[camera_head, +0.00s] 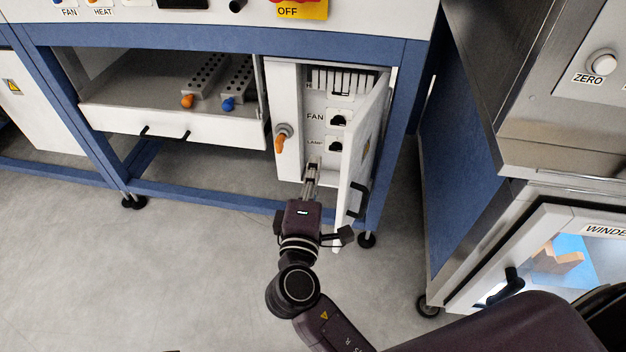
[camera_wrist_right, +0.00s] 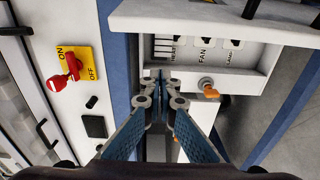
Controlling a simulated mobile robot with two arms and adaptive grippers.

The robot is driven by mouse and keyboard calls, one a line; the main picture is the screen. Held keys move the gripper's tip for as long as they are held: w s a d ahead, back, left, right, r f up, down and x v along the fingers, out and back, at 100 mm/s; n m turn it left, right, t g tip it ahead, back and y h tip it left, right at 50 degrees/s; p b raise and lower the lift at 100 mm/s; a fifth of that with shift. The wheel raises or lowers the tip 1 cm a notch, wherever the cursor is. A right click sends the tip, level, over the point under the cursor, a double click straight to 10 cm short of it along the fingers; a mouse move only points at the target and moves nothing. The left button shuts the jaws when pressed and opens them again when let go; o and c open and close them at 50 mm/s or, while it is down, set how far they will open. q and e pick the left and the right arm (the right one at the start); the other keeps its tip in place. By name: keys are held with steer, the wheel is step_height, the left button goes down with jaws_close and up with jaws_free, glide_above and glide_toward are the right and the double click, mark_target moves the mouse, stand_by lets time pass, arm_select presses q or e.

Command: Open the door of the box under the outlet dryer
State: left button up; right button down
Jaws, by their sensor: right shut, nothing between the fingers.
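The white box (camera_head: 286,95) hangs under the dryer at the right end of the blue frame. Its door (camera_head: 358,165) is hinged at the right and stands wide open, swung out toward me. A black handle (camera_head: 357,198) is on the door's outer face. My right gripper (camera_head: 312,170) is shut and empty, with its fingertips at the lower front of the box opening, left of the door. In the right wrist view the shut fingertips (camera_wrist_right: 160,78) point at the box, and the open door (camera_wrist_right: 200,15) shows along the top. My left gripper is not in view.
Inside the box are FAN (camera_head: 338,118) and LAMP (camera_head: 336,144) switches. An orange-handled knob (camera_head: 281,140) sits on the box front. A tray (camera_head: 160,120) with black handles is at left. The winder cabinet (camera_head: 530,240) stands at right. The floor in front is clear.

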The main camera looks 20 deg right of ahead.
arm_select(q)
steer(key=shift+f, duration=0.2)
arm_select(e)
steer(key=d, duration=0.4)
steer(key=shift+w+d, duration=0.2)
steer(key=shift+w, duration=0.05)
